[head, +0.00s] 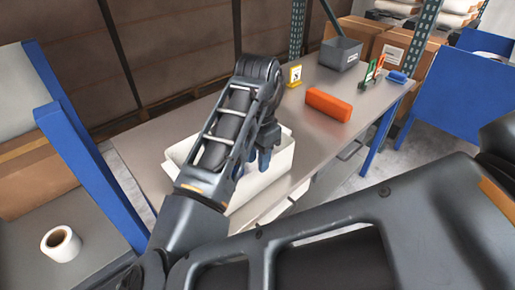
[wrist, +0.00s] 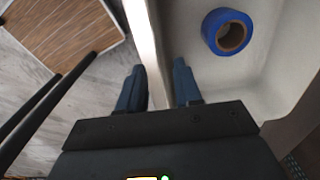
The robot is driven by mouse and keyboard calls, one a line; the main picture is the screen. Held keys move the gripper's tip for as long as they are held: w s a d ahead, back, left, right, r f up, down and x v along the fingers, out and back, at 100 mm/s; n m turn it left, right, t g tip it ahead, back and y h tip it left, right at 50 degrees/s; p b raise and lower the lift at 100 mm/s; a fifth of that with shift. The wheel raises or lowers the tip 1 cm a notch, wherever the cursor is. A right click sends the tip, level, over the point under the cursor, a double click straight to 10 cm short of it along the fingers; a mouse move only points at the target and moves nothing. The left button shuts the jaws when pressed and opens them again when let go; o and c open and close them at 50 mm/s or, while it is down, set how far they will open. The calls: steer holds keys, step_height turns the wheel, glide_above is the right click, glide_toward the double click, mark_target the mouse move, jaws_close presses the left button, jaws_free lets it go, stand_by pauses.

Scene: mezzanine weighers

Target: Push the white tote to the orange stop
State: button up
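The white tote (head: 268,182) stands on the grey worktable, partly hidden behind my arm in the head view. In the wrist view its wall (wrist: 143,35) runs between my fingers, and a blue tape roll (wrist: 210,34) lies inside it. My gripper (head: 254,164) is at the tote's near side, pointing down. In the wrist view my gripper (wrist: 159,86) is open, with one finger outside the wall and one inside; contact with the wall is unclear. The orange stop (head: 328,105) is a block on the table, further right and beyond the tote, with bare tabletop between them.
A yellow sign (head: 295,76), a grey bin (head: 340,54), a green-and-orange item (head: 371,73) and a blue item (head: 397,77) stand at the table's far end. A blue post (head: 88,175) and a white roll (head: 61,244) are at left.

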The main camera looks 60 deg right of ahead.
steer(key=shift+f, duration=2.5)
jaws_close()
